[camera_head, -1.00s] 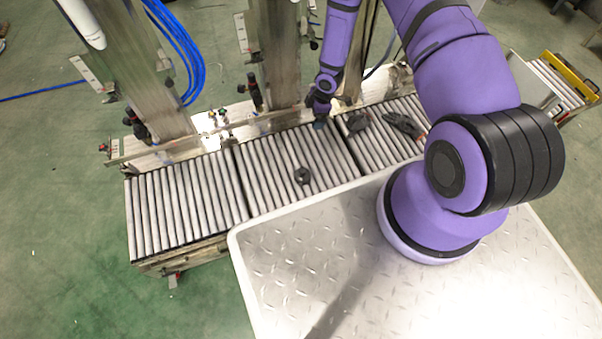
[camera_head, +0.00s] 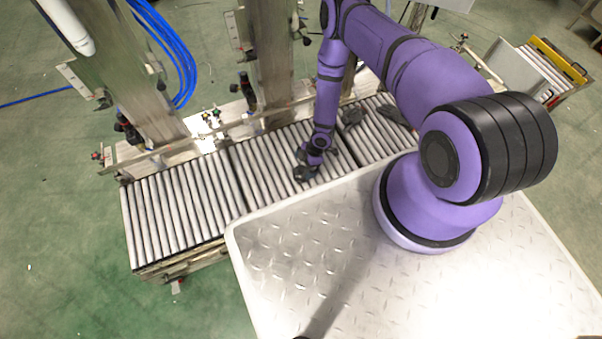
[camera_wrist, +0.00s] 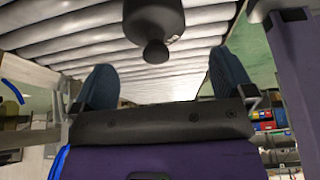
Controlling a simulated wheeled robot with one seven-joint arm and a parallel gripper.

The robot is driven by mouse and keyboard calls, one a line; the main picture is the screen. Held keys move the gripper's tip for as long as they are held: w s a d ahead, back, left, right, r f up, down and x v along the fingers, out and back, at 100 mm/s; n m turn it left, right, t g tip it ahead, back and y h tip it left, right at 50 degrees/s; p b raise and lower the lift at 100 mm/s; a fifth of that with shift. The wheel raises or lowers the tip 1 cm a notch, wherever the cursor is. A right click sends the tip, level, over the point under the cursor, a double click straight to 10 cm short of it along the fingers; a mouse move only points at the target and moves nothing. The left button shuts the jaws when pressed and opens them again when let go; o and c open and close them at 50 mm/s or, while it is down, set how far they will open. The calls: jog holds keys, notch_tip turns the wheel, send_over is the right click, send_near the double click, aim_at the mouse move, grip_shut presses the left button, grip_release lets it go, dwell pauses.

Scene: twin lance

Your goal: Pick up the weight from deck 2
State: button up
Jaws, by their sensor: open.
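The weight (camera_wrist: 154,22) is a dark grey body with a small round knob, resting on the rollers. It shows in the wrist view at the top, just beyond the fingertips. My gripper (camera_wrist: 158,88) is open and empty, with its two blue-grey fingers apart on either side of the line to the knob. In the head view my gripper (camera_head: 306,174) is low over the middle roller deck (camera_head: 262,160). The weight is mostly hidden there behind my gripper, and I cannot make out any contact.
Dark objects lie on the right roller section, one (camera_head: 351,117) beside a longer one (camera_head: 396,117). The left roller section (camera_head: 180,208) is clear. Steel posts (camera_head: 265,70) and a rail with small fittings stand behind the rollers. A pale metal plate (camera_head: 290,262) lies in front.

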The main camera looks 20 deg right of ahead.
aim_at(302, 167)
jog(key=shift+x, duration=2.8)
jog(key=shift+w, duration=0.2)
jog(key=shift+c, duration=0.2)
jog(key=c, duration=1.6)
jog(key=shift+r, duration=0.1)
